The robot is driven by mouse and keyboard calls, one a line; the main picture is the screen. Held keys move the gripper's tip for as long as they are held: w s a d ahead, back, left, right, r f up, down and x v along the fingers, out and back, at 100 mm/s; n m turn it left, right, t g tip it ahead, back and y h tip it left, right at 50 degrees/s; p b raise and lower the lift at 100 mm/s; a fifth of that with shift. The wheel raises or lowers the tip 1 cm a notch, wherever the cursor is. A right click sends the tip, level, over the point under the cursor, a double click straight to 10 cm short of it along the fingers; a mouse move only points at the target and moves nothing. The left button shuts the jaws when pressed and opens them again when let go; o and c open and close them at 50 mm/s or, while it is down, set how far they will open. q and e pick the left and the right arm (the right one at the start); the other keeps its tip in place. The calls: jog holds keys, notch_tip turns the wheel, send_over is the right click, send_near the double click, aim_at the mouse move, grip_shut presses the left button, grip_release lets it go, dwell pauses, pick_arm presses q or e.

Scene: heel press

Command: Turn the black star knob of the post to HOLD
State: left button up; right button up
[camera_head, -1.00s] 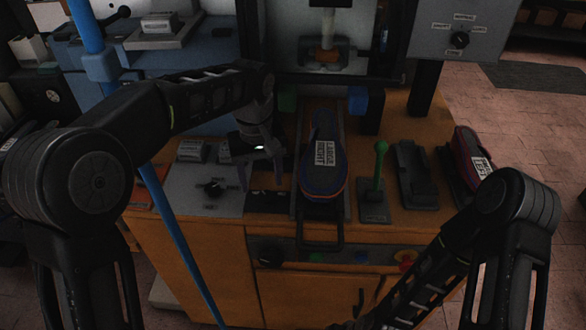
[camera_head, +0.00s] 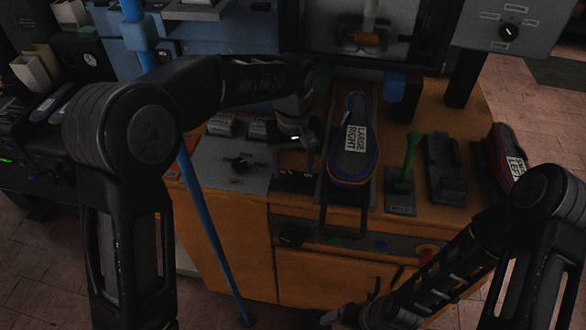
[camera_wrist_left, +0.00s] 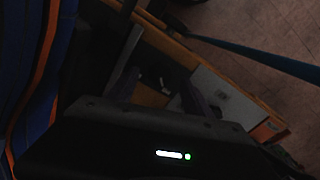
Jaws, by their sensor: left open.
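A black knob (camera_head: 240,162) sits on a grey labelled plate on the wooden bench. I cannot read the labels or tell which knob is HOLD's. My left gripper (camera_head: 294,166) is open, fingers pointing down, between the grey plate and the shoe on its tray. In the left wrist view its fingers (camera_wrist_left: 160,88) are apart, with a dark area of the bench beyond. My right gripper (camera_head: 338,318) is low at the front, its fingers unclear.
A blue-edged shoe marked LARGE RIGHT (camera_head: 350,165) lies on a dark tray right of my left gripper. A green-handled lever (camera_head: 411,150) and a second shoe (camera_head: 506,160) are farther right. A blue pole (camera_head: 205,215) stands left, before the bench. Another black knob (camera_head: 290,238) is on the bench front.

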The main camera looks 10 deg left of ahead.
pick_arm(q)
jog(key=shift+f, duration=1.1)
jog(key=shift+c, duration=0.3)
grip_shut()
